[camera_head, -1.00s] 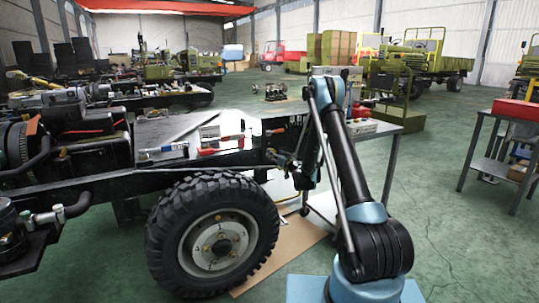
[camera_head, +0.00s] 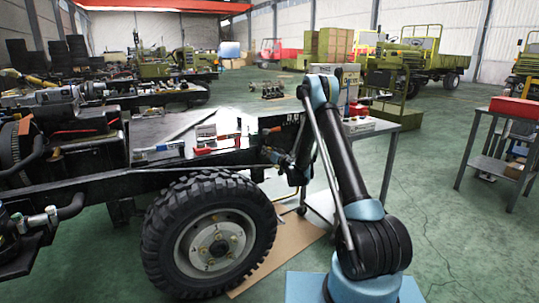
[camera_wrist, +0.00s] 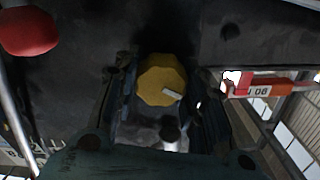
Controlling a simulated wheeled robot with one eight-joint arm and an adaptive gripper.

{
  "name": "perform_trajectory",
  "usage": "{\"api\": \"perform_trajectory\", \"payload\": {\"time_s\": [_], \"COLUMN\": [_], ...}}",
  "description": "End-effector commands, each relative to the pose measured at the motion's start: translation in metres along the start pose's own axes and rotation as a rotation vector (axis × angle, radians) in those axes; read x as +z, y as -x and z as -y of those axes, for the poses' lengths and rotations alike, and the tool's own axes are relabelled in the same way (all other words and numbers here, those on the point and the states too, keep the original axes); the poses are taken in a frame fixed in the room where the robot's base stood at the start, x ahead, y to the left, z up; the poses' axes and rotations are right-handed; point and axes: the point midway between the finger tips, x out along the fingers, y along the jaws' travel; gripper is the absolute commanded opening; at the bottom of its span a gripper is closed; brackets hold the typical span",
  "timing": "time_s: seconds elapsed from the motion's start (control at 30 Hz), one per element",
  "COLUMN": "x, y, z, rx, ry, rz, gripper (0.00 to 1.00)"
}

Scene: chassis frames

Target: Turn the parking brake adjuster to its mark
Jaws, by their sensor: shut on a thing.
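The adjuster is a yellow, many-sided knob (camera_wrist: 157,76) with a short white mark on its lower right part, seen in the wrist view. My gripper (camera_wrist: 160,92) has a finger on each side of the knob and is shut on it. The knob stands out from a dark chassis face. Any mark on the face to line up with cannot be made out. In the head view my arm reaches down to the end of the chassis frame (camera_head: 95,193), and the knob does not show there.
In the wrist view a red round knob (camera_wrist: 28,32) is at upper left and an orange lever with a white label (camera_wrist: 270,89) is at right, close to the fingers. A large wheel (camera_head: 214,247) stands under the frame. Tools lie on the chassis top.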

Motion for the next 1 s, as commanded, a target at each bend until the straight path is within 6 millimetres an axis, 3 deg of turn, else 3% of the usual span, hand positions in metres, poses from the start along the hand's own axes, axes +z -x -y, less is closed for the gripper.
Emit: {"api": "perform_trajectory", "payload": {"time_s": [0.37, 1.0], "x": [-0.0004, 0.0003], "y": [0.0001, 0.0003], "z": [-0.0024, -0.0062], "rx": [0.004, 0.005], "ry": [-0.088, -0.645], "rz": [-0.001, -0.003], "gripper": [0.14, 0.14]}}
